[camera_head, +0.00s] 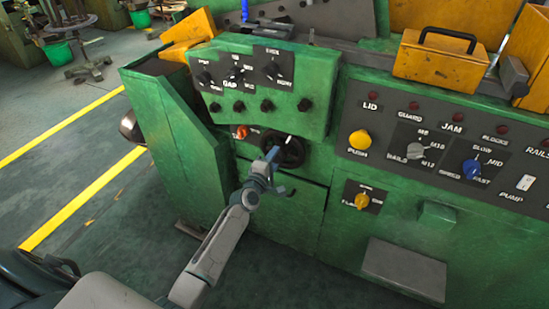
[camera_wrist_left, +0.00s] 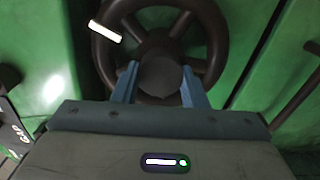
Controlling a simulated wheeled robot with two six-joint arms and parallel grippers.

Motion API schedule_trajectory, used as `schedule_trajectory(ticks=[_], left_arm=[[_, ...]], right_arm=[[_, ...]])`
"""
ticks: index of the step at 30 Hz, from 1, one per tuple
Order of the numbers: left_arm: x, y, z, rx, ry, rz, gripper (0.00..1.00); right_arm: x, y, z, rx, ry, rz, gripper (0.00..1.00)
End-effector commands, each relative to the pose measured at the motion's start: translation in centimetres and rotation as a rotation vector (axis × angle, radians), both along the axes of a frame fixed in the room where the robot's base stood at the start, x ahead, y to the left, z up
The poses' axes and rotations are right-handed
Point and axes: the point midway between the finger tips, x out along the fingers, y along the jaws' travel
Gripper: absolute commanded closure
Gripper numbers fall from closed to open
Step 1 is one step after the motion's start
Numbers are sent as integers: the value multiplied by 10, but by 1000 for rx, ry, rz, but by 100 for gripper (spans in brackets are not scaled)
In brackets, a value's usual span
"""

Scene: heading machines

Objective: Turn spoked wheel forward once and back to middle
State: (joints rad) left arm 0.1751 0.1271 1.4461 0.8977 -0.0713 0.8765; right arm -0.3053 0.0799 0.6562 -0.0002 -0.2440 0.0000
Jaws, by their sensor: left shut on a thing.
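The dark spoked wheel (camera_head: 298,148) is mounted on the green machine's front, below the knob panel. In the left wrist view the spoked wheel (camera_wrist_left: 219,40) fills the upper middle, with a round hub, several spokes and a thick rim. A short white bar shows at its rim, upper left. My left gripper (camera_head: 272,154) reaches the wheel from the front. In the wrist view the two blue fingers of my left gripper (camera_wrist_left: 160,80) are shut on the wheel, one on each side of the hub. The gripper and arm hide part of the wheel in the head view. My right gripper is out of view.
A green knob panel (camera_head: 268,120) juts out just above the wheel. An orange knob (camera_head: 241,132) sits left of the wheel. A control panel with a yellow push button (camera_head: 360,139) is to the right. Open floor with yellow lines (camera_head: 82,205) lies at left.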

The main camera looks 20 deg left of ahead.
Motion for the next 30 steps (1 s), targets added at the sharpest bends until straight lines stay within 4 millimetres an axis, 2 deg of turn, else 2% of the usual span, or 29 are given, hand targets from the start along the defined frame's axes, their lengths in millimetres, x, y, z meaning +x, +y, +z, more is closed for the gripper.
schedule_trajectory(ticks=[6, 15, 30], left_arm=[[0, 0, -1, -176, 7, 0, 100], [0, 0, -2, -336, 12, 0, 100], [0, -1, -3, -396, 15, 0, 100]], right_arm=[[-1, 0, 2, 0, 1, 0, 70], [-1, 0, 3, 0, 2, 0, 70], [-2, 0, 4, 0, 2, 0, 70]])
